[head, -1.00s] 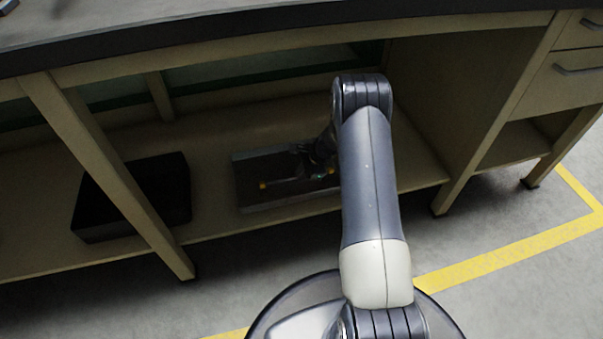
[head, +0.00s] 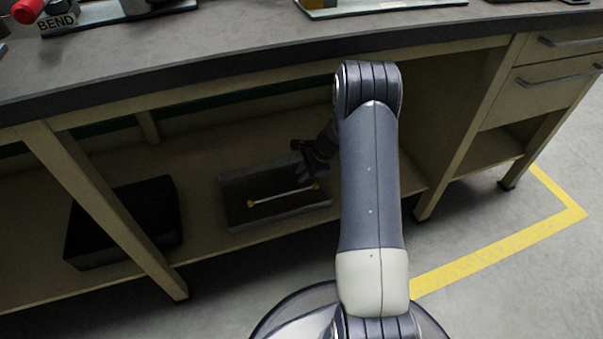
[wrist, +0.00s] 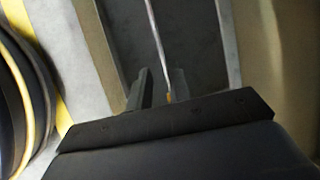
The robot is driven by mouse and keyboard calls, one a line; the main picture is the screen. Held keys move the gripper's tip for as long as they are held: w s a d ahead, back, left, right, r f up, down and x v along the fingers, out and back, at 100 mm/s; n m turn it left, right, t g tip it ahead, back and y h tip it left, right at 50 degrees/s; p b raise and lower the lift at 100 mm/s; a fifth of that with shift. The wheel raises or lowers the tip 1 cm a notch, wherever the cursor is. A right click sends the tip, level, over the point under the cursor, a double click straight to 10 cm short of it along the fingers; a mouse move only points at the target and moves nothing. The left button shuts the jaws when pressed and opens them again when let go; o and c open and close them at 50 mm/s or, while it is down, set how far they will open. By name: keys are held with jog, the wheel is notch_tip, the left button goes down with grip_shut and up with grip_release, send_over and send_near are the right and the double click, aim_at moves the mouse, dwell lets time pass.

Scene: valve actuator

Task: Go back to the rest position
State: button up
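My gripper (head: 303,161) is under the bench, just above and behind the right part of a grey tray (head: 232,217) on the lower shelf. A thin pale rod (head: 283,195) with yellow ends lies in the tray. In the wrist view my gripper's two fingers (wrist: 160,87) stand apart with a gap between them. The rod (wrist: 156,35) shows beyond them, its orange-yellow end (wrist: 168,98) seen through the gap. It looks apart from the fingers. My arm covers part of the gripper in the head view.
A black bin (head: 120,225) sits on the shelf at left, behind a slanted bench leg (head: 105,215). The benchtop edge (head: 230,72) hangs over my forearm. Drawers (head: 550,90) and a side panel close the right. Open floor with a yellow line (head: 480,260) lies at front right.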

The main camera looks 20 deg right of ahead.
aim_at(285, 193)
jog(key=b+x, duration=0.5)
jog(key=x, duration=0.7)
jog(key=shift+w, duration=0.15)
jog(key=shift+f, duration=0.1)
